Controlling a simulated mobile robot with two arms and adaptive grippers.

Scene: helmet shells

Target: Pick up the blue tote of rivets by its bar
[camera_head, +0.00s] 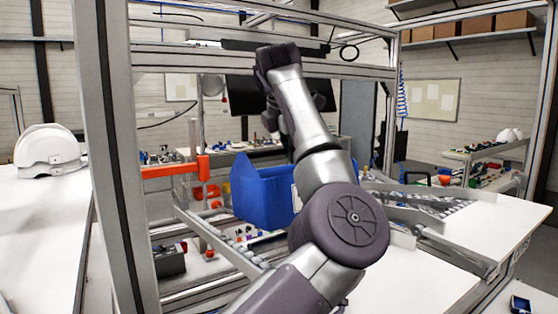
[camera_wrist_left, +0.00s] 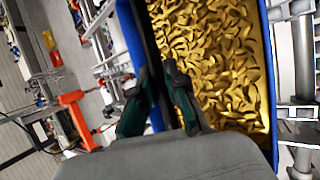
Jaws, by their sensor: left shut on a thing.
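The blue tote (camera_head: 262,198) stands in the middle of the head view, partly behind my left arm. In the left wrist view its blue wall (camera_wrist_left: 131,30) borders a heap of gold-coloured rivets (camera_wrist_left: 215,60). A dark bar (camera_wrist_left: 148,35) runs over the tote and ends between my left fingers. My left gripper (camera_wrist_left: 157,72) is shut on this bar, with one finger on each side. In the head view my own arm hides most of the bar and the fingertips. My right gripper is in neither view.
An aluminium frame post (camera_head: 112,150) stands left of the tote, with an orange bar (camera_head: 172,170) beside it. A white helmet shell (camera_head: 48,150) sits on a white table at the left. A white worktop (camera_head: 490,225) lies at the right.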

